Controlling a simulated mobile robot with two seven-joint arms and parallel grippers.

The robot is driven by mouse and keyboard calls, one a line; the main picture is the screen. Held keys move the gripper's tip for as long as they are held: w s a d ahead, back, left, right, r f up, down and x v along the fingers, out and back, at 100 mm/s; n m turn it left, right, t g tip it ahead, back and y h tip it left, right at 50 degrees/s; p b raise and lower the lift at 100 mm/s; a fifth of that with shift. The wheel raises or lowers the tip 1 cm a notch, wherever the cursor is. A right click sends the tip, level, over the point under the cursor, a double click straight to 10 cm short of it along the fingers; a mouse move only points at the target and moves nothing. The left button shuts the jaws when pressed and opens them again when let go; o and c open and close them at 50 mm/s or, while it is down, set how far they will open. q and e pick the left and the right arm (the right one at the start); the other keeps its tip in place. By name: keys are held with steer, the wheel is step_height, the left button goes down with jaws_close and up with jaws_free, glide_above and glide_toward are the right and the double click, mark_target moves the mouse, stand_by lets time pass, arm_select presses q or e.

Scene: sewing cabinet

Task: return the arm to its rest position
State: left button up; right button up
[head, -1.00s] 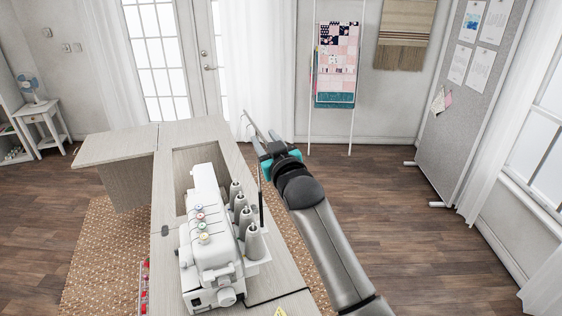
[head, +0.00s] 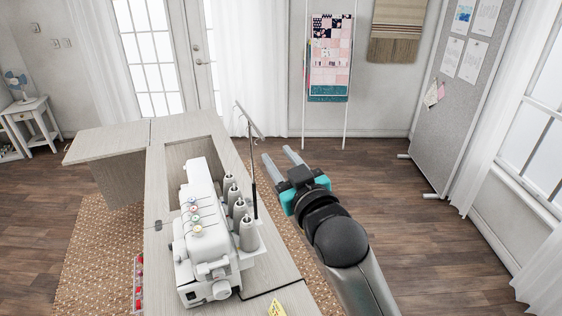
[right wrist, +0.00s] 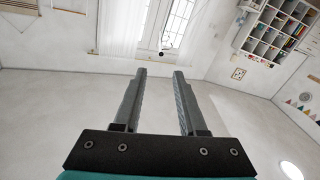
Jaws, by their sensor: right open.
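My right gripper (head: 281,158) is to the right of the sewing cabinet in the head view, above the floor side of the table edge. Its two grey fingers are apart with nothing between them. The same fingers show in the right wrist view (right wrist: 160,76), open and empty, with walls and a window beyond them. My right arm comes in from the lower right. My left gripper is not in view.
A white serger (head: 205,235) with several thread cones stands on the cabinet top (head: 187,133). Its thin thread stand (head: 253,180) rises close left of my right gripper. A pinboard (head: 465,95) stands at the right. Open wooden floor (head: 430,235) lies right of my arm.

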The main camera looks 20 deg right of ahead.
steer(key=shift+s, duration=0.25)
